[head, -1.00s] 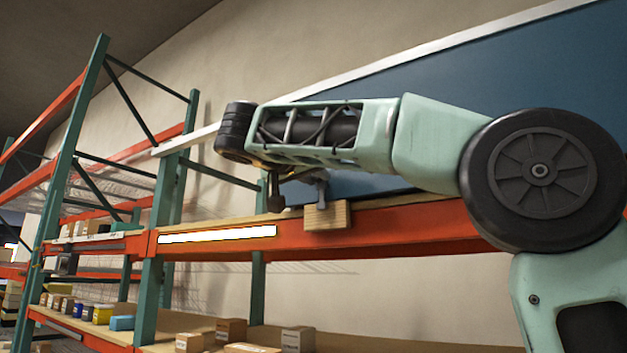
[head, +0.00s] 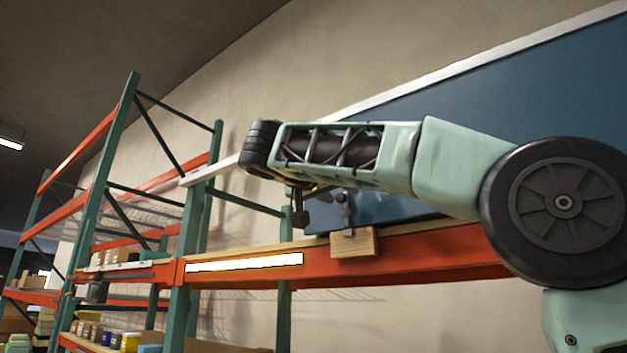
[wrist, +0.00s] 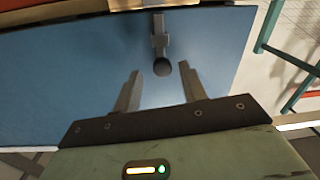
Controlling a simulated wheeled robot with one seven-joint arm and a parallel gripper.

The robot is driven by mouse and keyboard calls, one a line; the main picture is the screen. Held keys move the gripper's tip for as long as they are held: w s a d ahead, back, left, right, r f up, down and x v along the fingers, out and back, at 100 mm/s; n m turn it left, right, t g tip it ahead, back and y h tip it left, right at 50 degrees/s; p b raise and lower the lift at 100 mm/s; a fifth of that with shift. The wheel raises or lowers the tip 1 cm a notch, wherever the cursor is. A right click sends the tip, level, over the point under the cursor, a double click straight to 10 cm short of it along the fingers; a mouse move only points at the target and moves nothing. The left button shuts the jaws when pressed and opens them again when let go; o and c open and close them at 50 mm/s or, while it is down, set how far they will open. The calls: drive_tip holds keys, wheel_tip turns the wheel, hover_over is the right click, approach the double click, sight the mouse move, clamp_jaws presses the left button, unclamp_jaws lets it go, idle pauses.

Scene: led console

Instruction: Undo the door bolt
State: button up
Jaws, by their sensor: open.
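The bolt (head: 343,208) is a dark grey metal piece standing at a pale wooden block (head: 354,243), in front of the blue panel (head: 500,95). In the wrist view the bolt (wrist: 160,38) points down towards my gripper and ends in a dark round knob (wrist: 162,67). My gripper (wrist: 160,74) is open and empty. Its two grey fingers spread to either side below the knob, with a gap to each side; I cannot tell the depth between them. In the head view my gripper (head: 299,208) hangs left of the bolt, its fingers partly hidden.
An orange shelf beam (head: 430,257) with a glowing white strip (head: 245,262) runs below the bolt. Green rack posts (head: 190,245) stand at left, with boxes on lower shelves. The blue panel lies close behind my arm.

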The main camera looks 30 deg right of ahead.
drive_tip(key=b+v, duration=0.3)
drive_tip(key=v, duration=1.3)
drive_tip(key=shift+a+b, duration=0.25)
drive_tip(key=shift+b, duration=0.15)
drive_tip(key=shift+s, duration=0.1)
